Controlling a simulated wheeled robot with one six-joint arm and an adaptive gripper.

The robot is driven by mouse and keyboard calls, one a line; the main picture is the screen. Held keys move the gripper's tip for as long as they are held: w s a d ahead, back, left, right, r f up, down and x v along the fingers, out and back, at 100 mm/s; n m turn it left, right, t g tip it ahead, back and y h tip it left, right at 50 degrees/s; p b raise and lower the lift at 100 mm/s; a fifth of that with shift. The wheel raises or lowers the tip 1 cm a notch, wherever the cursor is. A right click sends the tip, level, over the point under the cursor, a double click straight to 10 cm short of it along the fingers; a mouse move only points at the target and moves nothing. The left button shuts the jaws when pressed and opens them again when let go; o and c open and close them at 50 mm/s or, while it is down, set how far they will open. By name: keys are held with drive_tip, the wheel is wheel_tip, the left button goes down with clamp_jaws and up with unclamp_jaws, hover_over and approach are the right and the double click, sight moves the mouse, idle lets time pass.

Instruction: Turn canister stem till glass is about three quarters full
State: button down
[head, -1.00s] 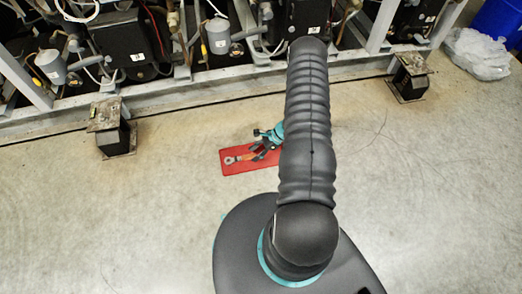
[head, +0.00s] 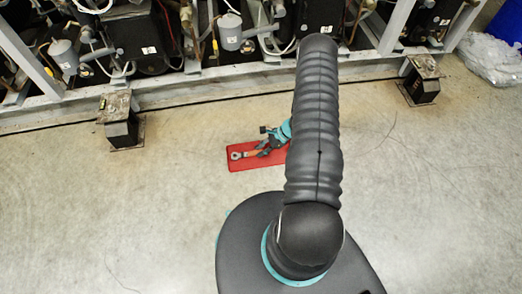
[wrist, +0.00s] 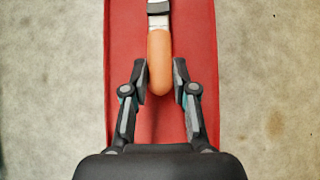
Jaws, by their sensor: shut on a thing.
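A tool with an orange handle (wrist: 160,62) lies on a red mat (wrist: 122,60) on the floor. In the head view its grey ring-shaped head (head: 237,156) points left on the red mat (head: 245,166). My gripper (wrist: 160,82) has one finger on each side of the orange handle near its rounded end and is shut on it. In the head view my gripper (head: 266,146) is low over the mat, and my arm hides the mat's right part. I see no canister, stem or glass that I can make out in either view.
A rack of compressors (head: 140,35) with pipes stands along the back behind a grey metal rail (head: 190,85). Two dark feet stand out on the floor, one left (head: 119,122) and one right (head: 420,82). Clear plastic wrapping (head: 490,58) lies at the right. The floor around the mat is open.

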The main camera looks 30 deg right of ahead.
drive_tip(key=shift+r+p, duration=1.25)
drive_tip(key=shift+r, duration=1.75)
